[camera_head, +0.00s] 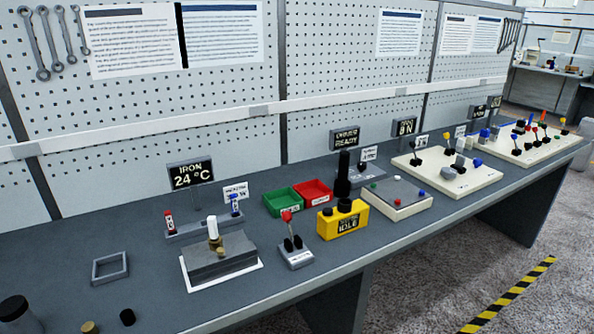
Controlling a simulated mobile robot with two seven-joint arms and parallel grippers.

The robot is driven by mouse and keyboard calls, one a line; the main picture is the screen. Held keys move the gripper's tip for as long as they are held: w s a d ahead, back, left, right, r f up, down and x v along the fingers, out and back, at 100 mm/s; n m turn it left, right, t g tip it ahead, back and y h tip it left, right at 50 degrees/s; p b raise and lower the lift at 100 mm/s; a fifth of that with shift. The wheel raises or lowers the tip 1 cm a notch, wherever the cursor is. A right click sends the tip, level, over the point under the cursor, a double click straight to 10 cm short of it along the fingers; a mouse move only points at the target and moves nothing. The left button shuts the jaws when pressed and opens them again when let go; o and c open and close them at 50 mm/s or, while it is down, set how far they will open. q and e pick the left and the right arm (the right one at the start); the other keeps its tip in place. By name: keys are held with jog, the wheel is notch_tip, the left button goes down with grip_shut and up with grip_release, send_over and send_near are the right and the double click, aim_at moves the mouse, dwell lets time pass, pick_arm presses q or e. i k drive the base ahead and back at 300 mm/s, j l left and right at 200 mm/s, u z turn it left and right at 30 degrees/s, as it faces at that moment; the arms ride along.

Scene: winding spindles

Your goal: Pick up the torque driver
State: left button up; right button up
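A tall black upright handle (342,172), which looks like the torque driver, stands behind the yellow box near the middle of the bench. A small sign (345,138) behind it seems to read "DRIVER READY". A grey dock (366,177) is beside the handle. The handle's lower end is partly hidden by the yellow box. Neither of my grippers is in view.
The yellow box (342,222) with black knobs stands in front of the handle. Green (281,205) and red (313,193) bins are left of it, a white-edged fixture (397,197) right. A joystick box (296,257) is near the front edge.

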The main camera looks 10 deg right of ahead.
aim_at(344, 158)
jog(key=l+u, duration=0.85)
jog(key=k+l+u, duration=0.1)
jog(key=l+u, duration=0.25)
jog(key=l, duration=0.5)
jog(key=k+l+u, duration=0.1)
jog(key=l, duration=0.35)
jog(key=k+l, duration=0.1)
jog(key=l, duration=0.35)
jog(key=u, duration=0.05)
